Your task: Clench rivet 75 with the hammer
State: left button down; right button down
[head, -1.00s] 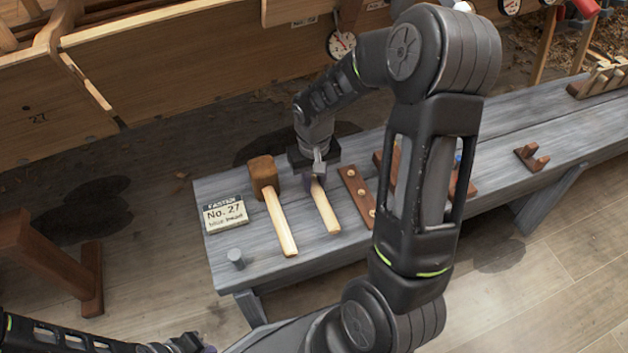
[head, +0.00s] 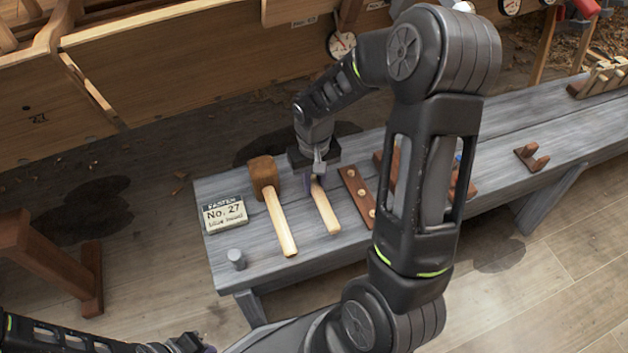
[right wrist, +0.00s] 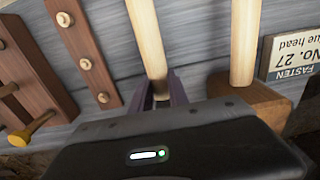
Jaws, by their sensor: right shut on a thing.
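My right gripper (head: 319,182) is low over the bench, shut on a pale wooden handle (head: 327,213), apparently the hammer's. In the right wrist view, the purple fingers of my right gripper (right wrist: 161,91) stand on both sides of the handle (right wrist: 148,45). The head of this tool is hidden by the gripper. The handle still lies along the bench top. The hull planking (head: 200,75) stands behind; one plank bears the number 27. I cannot make out a rivet marked 75. My left gripper (head: 192,345) is partly cut off at the bottom edge; its jaws are unclear.
A wooden mallet (head: 281,222) lies close left of the held tool. A card (head: 224,213) reads "FASTEN No. 27 blue head". A brown strip with several round studs (head: 357,194) lies to the right. A small grey cylinder (head: 236,259) stands on the bench (head: 500,140).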

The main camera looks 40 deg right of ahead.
jog(key=shift+r, duration=0.15)
jog(key=shift+r+p, duration=0.45)
jog(key=shift+p, duration=0.05)
notch_tip(320, 180, up, 8)
jog(key=p, duration=0.6)
jog(key=shift+r+p, duration=0.1)
jog(key=shift+p, duration=0.25)
jog(key=c, duration=1.9)
grip_release()
grip_shut()
